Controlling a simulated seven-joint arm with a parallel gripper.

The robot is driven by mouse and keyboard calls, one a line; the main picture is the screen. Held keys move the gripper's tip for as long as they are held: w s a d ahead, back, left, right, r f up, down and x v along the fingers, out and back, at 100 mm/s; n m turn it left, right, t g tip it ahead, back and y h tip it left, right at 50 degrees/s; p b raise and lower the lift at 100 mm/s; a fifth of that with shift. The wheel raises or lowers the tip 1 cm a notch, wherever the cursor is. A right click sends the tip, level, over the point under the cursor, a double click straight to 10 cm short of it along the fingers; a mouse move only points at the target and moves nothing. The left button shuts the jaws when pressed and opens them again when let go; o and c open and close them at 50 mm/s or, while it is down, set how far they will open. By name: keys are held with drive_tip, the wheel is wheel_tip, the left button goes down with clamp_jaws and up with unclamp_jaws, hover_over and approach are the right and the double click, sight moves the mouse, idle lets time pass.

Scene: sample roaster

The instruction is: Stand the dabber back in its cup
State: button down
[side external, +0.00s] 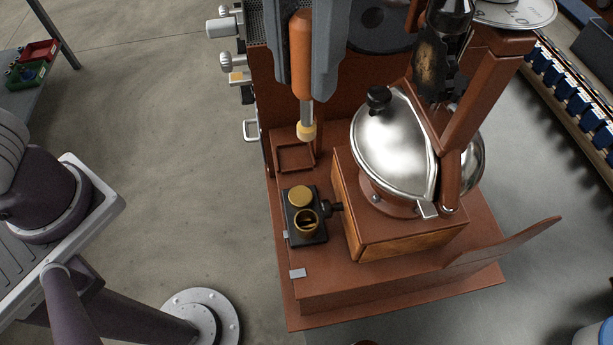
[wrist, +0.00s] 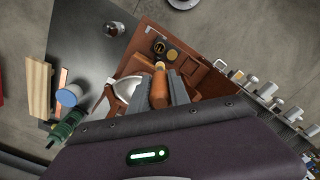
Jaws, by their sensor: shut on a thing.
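The dabber (side external: 301,62) has an orange-brown handle, a grey shank and a cream tip (side external: 307,130). My gripper (side external: 306,88) is shut on its handle. The dabber hangs nearly upright, tip down, above the roaster's base; it also shows between the fingers in the wrist view (wrist: 159,90). A small black block (side external: 307,239) holds an open brass cup (side external: 306,224), which looks like the dabber's cup, and a gold round piece (side external: 299,196) behind it. The open cup also shows in the wrist view (wrist: 159,47). The dabber's tip is apart from the cup, behind it in the side view.
The shiny domed metal vessel (side external: 388,145) stands close to the right of the dabber on a wooden-sided box (side external: 395,239). A square frame (side external: 294,158) lies below the tip. Knobs and levers (side external: 224,27) stick out at the left.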

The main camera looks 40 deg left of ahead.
wheel_tip(320, 180, down, 24)
drive_tip(key=shift+r, duration=0.1)
idle(0.3)
drive_tip(key=c, duration=1.2)
unclamp_jaws()
drive_tip(key=shift+f, duration=0.2)
drive_tip(key=shift+c, duration=0.2)
drive_tip(key=shift+r, duration=0.1)
